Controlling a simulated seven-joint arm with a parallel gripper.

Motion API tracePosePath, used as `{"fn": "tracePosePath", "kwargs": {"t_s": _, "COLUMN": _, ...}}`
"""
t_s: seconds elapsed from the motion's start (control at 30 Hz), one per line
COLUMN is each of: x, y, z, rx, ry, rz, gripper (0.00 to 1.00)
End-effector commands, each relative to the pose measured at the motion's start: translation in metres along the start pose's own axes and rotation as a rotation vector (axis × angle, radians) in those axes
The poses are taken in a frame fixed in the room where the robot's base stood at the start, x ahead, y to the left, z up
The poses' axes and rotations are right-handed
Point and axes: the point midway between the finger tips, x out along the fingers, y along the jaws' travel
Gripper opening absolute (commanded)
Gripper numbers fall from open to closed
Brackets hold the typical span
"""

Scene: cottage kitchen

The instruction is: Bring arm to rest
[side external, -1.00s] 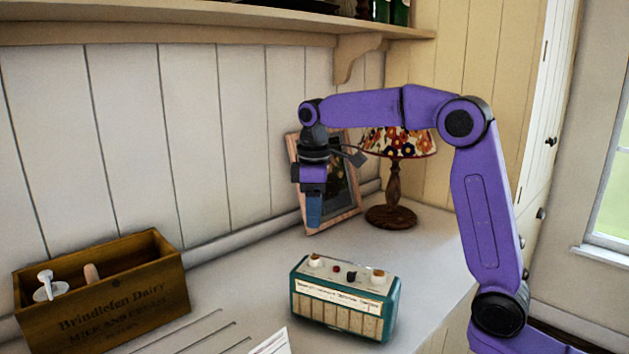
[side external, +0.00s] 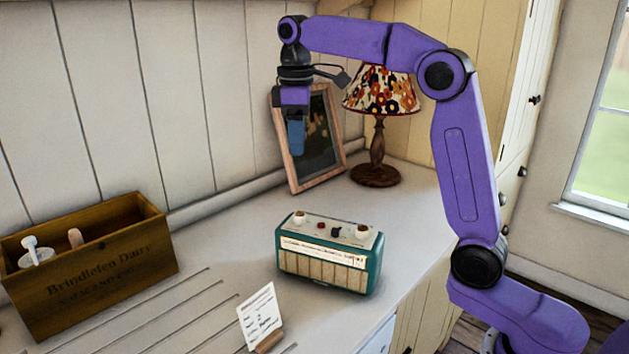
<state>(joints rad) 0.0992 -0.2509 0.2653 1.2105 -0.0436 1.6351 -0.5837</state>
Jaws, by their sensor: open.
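My gripper (side external: 296,138) points down in the upper middle of the side external view, in front of the picture frame's left edge as seen from here. Its blue fingers are seen nearly edge-on, and no object shows between them. It hangs in the air above the counter, higher than the teal radio (side external: 330,252) and behind it in the picture. The gap between the fingers is hard to make out from this side.
A wooden crate (side external: 95,280) with utensils stands at left. A card on a stand (side external: 260,318) is at the front. A picture frame (side external: 318,170) leans on the wall beside a floral lamp (side external: 381,92). The counter (side external: 235,235) between crate and radio is clear.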

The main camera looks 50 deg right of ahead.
Motion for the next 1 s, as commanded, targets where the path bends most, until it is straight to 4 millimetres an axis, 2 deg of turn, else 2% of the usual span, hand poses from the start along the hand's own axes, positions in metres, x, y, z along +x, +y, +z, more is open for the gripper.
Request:
{"fn": "tracePosePath", "kwargs": {"t_s": 0.13, "x": 0.001, "y": -0.003, "z": 0.0, "rx": -0.005, "ry": 0.001, "rz": 0.0, "gripper": 0.53}}
{"fn": "tracePosePath", "kwargs": {"t_s": 0.27, "x": 0.007, "y": -0.019, "z": 0.0, "rx": -0.027, "ry": 0.003, "rz": -0.003, "gripper": 0.53}}
{"fn": "tracePosePath", "kwargs": {"t_s": 0.57, "x": 0.037, "y": -0.087, "z": 0.018, "rx": -0.111, "ry": 0.017, "rz": -0.014, "gripper": 0.53}}
{"fn": "tracePosePath", "kwargs": {"t_s": 0.77, "x": 0.06, "y": -0.133, "z": 0.046, "rx": -0.166, "ry": 0.024, "rz": -0.023, "gripper": 0.53}}
{"fn": "tracePosePath", "kwargs": {"t_s": 1.0, "x": 0.09, "y": -0.182, "z": 0.095, "rx": -0.23, "ry": 0.031, "rz": -0.035, "gripper": 0.53}}
